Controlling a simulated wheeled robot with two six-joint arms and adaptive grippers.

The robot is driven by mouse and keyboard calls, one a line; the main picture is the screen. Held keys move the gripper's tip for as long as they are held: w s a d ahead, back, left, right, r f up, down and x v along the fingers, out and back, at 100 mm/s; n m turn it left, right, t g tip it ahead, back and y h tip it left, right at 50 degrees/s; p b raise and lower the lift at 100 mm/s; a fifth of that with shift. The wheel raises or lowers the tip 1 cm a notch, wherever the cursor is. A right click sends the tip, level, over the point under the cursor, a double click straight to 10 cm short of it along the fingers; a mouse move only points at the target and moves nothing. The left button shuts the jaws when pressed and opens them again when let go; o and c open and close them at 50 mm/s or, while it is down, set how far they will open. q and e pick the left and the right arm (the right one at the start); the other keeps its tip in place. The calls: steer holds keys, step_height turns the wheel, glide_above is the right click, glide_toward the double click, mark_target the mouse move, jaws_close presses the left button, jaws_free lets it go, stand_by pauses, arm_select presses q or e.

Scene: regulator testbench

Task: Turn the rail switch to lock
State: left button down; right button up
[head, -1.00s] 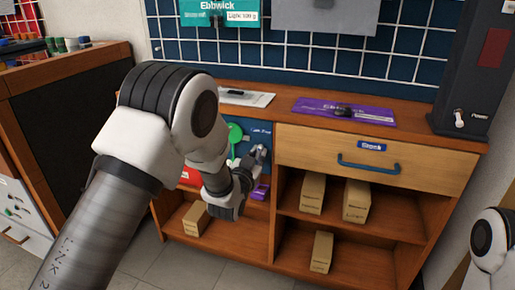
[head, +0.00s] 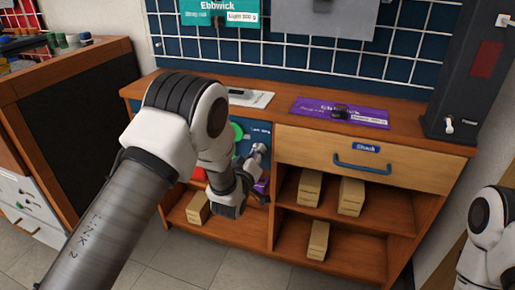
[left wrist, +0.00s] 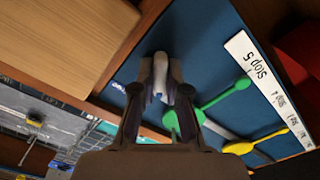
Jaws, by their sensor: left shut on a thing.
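The blue panel (head: 242,132) fills the upper left bay of the wooden bench and carries the switch. My left gripper (head: 259,150) is at the panel's right side. In the left wrist view, my left gripper (left wrist: 160,90) is shut on a pale grey lever, taken as the rail switch (left wrist: 160,68), which stands out between the fingertips. Small white lettering (left wrist: 118,86) is beside it, too small to read surely. The fingers hide the lever's base, so I cannot tell its exact setting. My right gripper is out of view.
A green lever (left wrist: 187,122) and a yellow lever (left wrist: 240,147) are on the same panel, close to my left gripper. A white "Stop 5" label strip (left wrist: 262,85) runs nearby. A wooden drawer (head: 415,165) is to the right. Boxes (head: 350,196) stand on the shelves below.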

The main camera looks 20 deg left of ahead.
arm_select(q)
steer(key=shift+n+p, duration=0.3)
steer(key=shift+n, duration=0.3)
steer(key=c, duration=1.2)
jaws_free()
steer(key=s, duration=1.2)
steer(key=shift+a, duration=0.2)
